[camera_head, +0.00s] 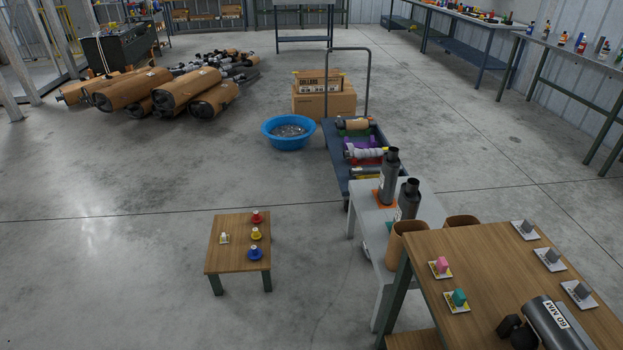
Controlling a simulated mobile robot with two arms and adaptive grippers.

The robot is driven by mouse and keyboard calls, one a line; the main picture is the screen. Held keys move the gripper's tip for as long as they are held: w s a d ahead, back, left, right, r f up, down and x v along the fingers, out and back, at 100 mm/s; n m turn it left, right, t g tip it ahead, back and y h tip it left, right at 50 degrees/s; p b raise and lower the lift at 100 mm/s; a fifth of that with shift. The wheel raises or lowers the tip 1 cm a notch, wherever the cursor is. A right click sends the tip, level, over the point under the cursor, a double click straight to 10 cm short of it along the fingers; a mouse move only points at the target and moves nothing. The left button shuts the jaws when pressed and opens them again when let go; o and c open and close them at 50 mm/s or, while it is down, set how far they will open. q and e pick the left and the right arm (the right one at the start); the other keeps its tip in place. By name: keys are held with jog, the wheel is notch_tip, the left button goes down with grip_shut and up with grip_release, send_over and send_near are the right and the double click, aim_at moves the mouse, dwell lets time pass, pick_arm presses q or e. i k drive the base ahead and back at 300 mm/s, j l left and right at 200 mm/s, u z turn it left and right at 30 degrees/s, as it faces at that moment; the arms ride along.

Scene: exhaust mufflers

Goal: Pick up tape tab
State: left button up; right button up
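I cannot tell for sure which item is the tape tab. On the wooden table at the right, a pink piece (442,264) and a teal piece (459,297) stand on small pale cards near the left edge. Several grey pieces, one of them a grey block (527,227), stand on white cards along its right side. On the low wooden table, a small whitish piece (224,237) sits left of a red knob (256,216), a yellow knob (256,233) and a blue knob (255,253). Neither of my grippers is clearly in view.
A grey cylinder (558,324) labelled "60 MM" lies on the right wooden table (490,275), beside small black parts. A grey table (362,224) with dark canisters and a blue cart (340,165) stand behind. The floor around the low table (228,262) is clear.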

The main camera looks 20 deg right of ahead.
aim_at(224, 239)
jog(key=i+u, duration=0.1)
jog(key=i, duration=1.15)
